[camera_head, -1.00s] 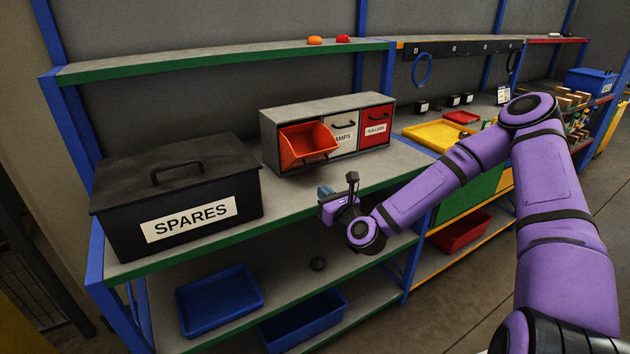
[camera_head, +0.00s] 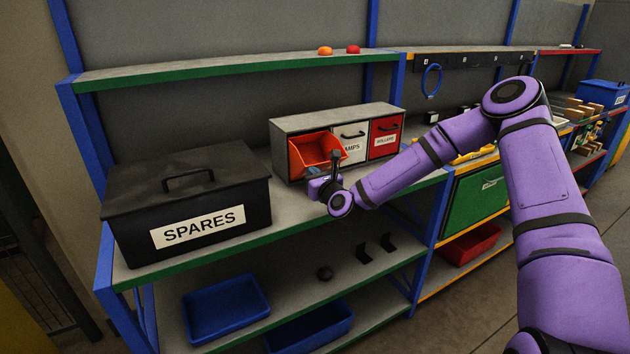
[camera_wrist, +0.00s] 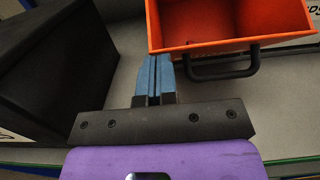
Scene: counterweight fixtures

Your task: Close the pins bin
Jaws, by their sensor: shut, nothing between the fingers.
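The orange bin (camera_head: 316,149) is tilted open out of the left slot of a grey cabinet (camera_head: 340,116), its front leaning outward and its label not in view. The wrist view shows its open top and orange rim (camera_wrist: 230,45), with a black handle (camera_wrist: 222,72) on its front. My gripper (camera_head: 314,172) is in front of the bin, near its lower left. In the wrist view my gripper's blue fingers (camera_wrist: 154,75) are together, just left of the handle, with nothing between them. I cannot tell whether they touch the bin.
A black SPARES box (camera_head: 190,205) stands left of the cabinet, close to my gripper. A white bin (camera_head: 349,143) and a red bin (camera_head: 385,137) are shut in the cabinet. Blue trays (camera_head: 226,308) sit on the lower shelf.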

